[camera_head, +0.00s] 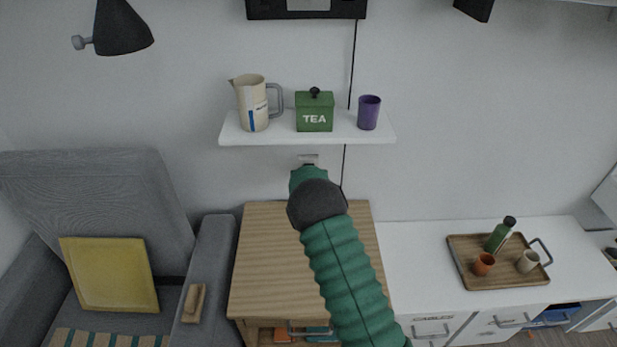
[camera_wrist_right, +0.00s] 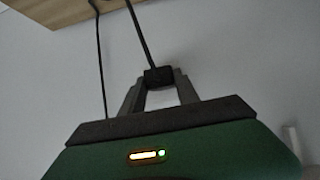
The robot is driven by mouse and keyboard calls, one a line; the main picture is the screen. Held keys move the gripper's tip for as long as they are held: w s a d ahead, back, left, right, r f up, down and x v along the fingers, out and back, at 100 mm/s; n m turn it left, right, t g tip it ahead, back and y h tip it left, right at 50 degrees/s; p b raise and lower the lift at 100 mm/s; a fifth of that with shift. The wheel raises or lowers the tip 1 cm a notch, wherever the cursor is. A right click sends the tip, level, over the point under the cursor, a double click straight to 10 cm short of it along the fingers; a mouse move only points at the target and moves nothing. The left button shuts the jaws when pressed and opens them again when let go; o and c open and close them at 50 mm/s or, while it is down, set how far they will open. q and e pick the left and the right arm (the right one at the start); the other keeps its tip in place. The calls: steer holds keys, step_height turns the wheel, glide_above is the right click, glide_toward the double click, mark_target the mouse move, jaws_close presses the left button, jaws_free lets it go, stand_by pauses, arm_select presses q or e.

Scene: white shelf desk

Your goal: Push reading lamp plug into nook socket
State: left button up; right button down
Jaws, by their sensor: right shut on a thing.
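My right gripper (camera_wrist_right: 158,88) is shut on a small black plug (camera_wrist_right: 158,76), with a black cord running away from the plug in the wrist view. In the head view my green right arm reaches to the wall below the white shelf and hides the fingers and plug. A small pale plate (camera_head: 309,158), probably the nook socket, shows on the wall just above the arm's end. Its holes cannot be made out, and I cannot tell whether the plug touches it. A black reading lamp (camera_head: 122,28) is on the wall at upper left. My left gripper is not in view.
The white shelf (camera_head: 237,134) holds a pitcher (camera_head: 252,103), a green tea box (camera_head: 314,112) and a purple cup (camera_head: 368,113). A black cable (camera_head: 343,165) hangs on the wall right of my arm. The wooden cabinet top (camera_head: 265,250) below is clear. A grey armchair stands left.

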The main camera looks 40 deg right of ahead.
steer(key=shift+w+d, duration=0.45)
steer(key=shift+w, duration=0.1)
steer(key=c, duration=0.8)
jaws_free()
steer(key=shift+p+v, duration=0.8)
steer(key=shift+v, duration=7.55)
steer(key=shift+a+f, duration=0.1)
steer(key=shift+a, duration=0.05)
